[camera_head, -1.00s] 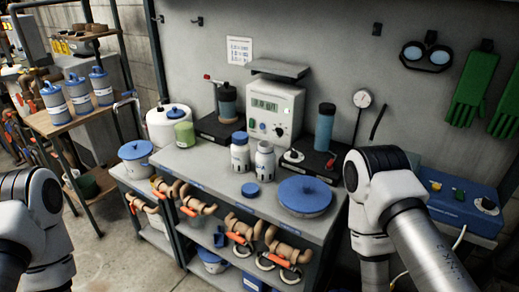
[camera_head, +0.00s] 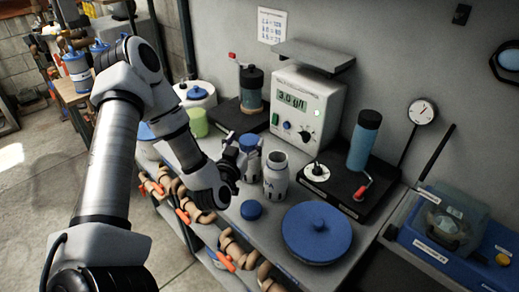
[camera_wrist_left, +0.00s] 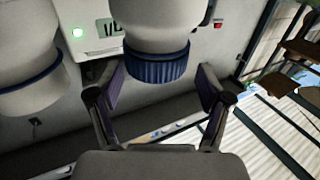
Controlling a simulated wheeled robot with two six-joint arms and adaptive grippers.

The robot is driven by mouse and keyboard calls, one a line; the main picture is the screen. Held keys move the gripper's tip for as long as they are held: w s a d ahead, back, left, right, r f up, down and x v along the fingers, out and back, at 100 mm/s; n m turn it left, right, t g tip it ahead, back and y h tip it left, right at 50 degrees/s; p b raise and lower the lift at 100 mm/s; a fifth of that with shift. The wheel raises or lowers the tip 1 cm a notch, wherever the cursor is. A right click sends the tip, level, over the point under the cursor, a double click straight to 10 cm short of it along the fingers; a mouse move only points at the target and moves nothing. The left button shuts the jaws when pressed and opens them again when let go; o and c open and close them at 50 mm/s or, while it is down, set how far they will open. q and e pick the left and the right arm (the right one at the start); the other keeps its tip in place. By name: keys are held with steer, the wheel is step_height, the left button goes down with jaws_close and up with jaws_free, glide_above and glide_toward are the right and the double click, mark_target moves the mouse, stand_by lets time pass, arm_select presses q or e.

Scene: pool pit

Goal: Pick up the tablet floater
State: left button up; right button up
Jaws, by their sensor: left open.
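A white canister with a blue ribbed cap (camera_head: 249,143) stands on the grey bench (camera_head: 290,270), partly hidden behind my left gripper (camera_head: 237,165). No readable label shows whether it is the tablet floater. In the left wrist view, which looks upside down, its blue cap (camera_wrist_left: 157,68) lies between the open, empty fingers of my left gripper (camera_wrist_left: 162,80). I cannot tell whether they touch it. An uncapped white canister (camera_head: 276,177) stands just to its right. My right gripper is out of view.
A loose blue cap (camera_head: 251,210) and a wide blue lid (camera_head: 317,231) lie in front. Behind stand a meter (camera_head: 303,104) and a stirrer with a blue-grey cylinder (camera_head: 365,140). A blue case (camera_head: 445,230) is at right. Pipes (camera_head: 232,249) line the bench's front.

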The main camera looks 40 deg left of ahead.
mark_target(253, 135)
arm_select(q)
steer(key=w, duration=0.1)
steer(key=w+a, duration=0.1)
steer(key=w, duration=0.1)
steer(key=w+f, duration=0.1)
steer(key=w, duration=0.1)
steer(key=shift+a+p, duration=0.15)
steer(key=shift+p, duration=0.15)
steer(key=shift+s, duration=0.25)
steer(key=shift+s+r, duration=0.15)
steer(key=c, duration=0.4)
jaws_close()
